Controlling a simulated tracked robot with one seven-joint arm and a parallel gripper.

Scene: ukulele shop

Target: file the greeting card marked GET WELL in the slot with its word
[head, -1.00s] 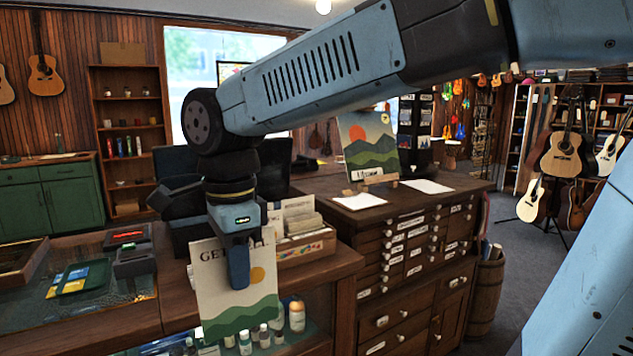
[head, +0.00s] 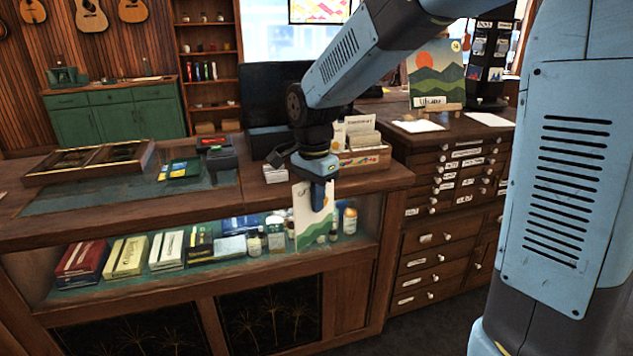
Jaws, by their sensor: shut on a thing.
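The greeting card (head: 306,228) hangs from my gripper (head: 319,197) in front of the glass-fronted counter. It is cream with a green hill design at its foot, seen at a slant. My gripper is shut on its upper part and hides some of its face. Its printed word is not readable now; the earlier head view shows "GET". A wooden card box (head: 367,158) with upright cards and dividers stands on the counter, behind and right of my gripper. The words on its dividers are too small to read.
A drawer cabinet (head: 455,225) with a hill picture (head: 435,73) on top stands at right.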

